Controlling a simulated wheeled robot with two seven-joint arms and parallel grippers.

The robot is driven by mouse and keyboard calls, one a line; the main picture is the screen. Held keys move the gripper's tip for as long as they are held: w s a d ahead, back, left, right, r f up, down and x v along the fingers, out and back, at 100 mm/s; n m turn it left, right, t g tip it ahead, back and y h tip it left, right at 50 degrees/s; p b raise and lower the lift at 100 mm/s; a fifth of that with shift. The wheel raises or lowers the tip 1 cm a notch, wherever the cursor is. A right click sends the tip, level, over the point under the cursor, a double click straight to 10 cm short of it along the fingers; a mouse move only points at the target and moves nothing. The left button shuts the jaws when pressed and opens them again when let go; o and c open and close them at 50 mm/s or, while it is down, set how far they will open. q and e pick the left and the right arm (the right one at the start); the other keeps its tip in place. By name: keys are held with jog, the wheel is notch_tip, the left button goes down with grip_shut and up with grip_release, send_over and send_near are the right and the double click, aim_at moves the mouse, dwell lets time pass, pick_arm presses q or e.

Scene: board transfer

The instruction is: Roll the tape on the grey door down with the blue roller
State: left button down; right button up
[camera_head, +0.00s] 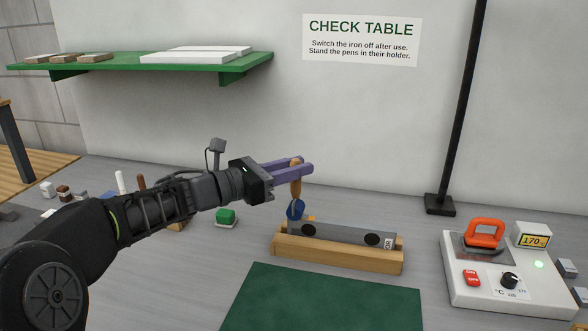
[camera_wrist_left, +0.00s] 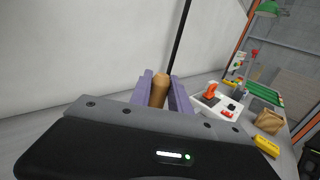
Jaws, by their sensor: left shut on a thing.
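My left gripper (camera_head: 303,166) is shut on the wooden handle (camera_head: 296,187) of the blue roller. The handle also shows between the purple fingers in the left wrist view (camera_wrist_left: 159,92). The blue roller (camera_head: 295,209) hangs below at the left end of the grey door (camera_head: 340,233); I cannot tell whether it touches. The door stands on edge in a wooden cradle (camera_head: 335,254), with two black discs and a small white label on its face. I cannot make out the tape. My right gripper is not in view.
A green mat (camera_head: 325,300) lies in front of the cradle. To the right are an orange iron (camera_head: 486,234) on its white station and a black pole (camera_head: 463,110). A green-topped block (camera_head: 226,216) and small items stand left, partly behind my arm.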

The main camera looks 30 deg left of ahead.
pick_arm(q)
jog(key=shift+d+b, duration=0.3)
jog(key=shift+d, duration=0.15)
jog(key=shift+w+d+f, duration=0.1)
jog(key=shift+w+d+b, duration=0.15)
jog(key=shift+d+b, duration=0.35)
jog(key=shift+d, duration=0.05)
jog(key=shift+w+d+b, duration=0.15)
jog(key=shift+d+b, duration=0.4)
jog(key=shift+b, duration=0.1)
jog(key=shift+d, duration=0.1)
